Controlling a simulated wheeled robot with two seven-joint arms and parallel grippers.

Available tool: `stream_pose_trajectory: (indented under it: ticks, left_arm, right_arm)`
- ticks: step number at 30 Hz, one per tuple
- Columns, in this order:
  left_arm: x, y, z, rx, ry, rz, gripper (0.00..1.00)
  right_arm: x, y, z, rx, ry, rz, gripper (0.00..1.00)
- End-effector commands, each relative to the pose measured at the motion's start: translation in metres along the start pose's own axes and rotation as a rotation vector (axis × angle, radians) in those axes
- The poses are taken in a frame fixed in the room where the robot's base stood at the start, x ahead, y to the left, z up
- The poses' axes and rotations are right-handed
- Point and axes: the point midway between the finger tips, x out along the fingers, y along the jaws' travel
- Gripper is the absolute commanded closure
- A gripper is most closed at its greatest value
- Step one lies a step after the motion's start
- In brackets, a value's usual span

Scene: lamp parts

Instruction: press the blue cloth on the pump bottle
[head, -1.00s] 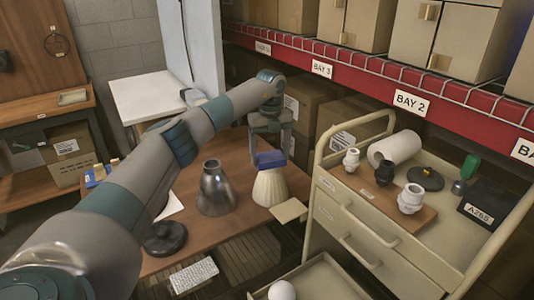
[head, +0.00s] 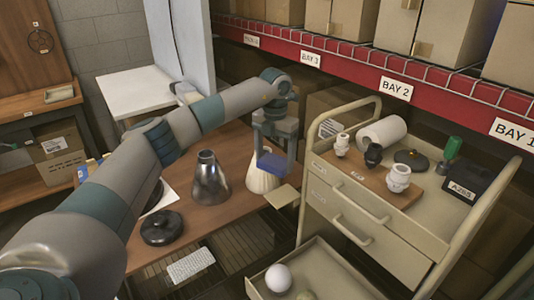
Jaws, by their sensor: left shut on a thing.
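My left gripper (head: 275,150) is shut on the blue cloth (head: 271,164), a small folded blue pad. It holds the cloth in front of the cream ribbed lampshade (head: 258,181) on the brown table and hides the shade's upper part. I cannot tell whether cloth and shade touch. A small green-topped bottle (head: 449,152), which looks like the pump bottle, stands on the cart top at the right, well apart from the cloth. Its pump is too small to make out. My right gripper is not in view.
The cart (head: 372,225) carries a paper roll (head: 382,132), a board with white and black fittings, a black disc (head: 411,158) and a dark A265 box (head: 468,187). Its open drawer holds a white ball (head: 278,278). A metal shade (head: 208,180) stands left of the cloth. A red shelf edge (head: 375,72) runs behind.

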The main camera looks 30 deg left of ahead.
Motion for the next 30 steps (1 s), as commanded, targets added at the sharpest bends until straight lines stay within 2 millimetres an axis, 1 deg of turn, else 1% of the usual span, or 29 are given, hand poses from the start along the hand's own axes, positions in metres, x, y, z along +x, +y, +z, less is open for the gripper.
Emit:
stream_pose_trajectory:
  ticks: [1,3,8,17,23,30]
  left_arm:
    - [0.0,-0.009,-0.004,0.098,0.0,0.002,0.41]
    - [0.001,-0.021,-0.01,0.24,0.0,0.002,0.41]
    - [0.002,-0.048,-0.027,0.566,0.001,0.002,0.41]
    - [0.006,-0.095,-0.067,1.185,0.002,0.002,0.41]
    - [0.009,-0.124,-0.1,1.602,0.002,0.001,0.41]
    - [0.015,-0.153,-0.145,2.104,0.004,0.0,0.41]
  right_arm:
    - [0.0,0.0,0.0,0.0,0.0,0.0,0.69]
    - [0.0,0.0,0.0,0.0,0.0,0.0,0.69]
    - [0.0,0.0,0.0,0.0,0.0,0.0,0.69]
    - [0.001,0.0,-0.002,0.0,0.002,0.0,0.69]
    - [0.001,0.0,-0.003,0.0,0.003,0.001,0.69]
    - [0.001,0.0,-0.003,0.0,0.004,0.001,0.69]
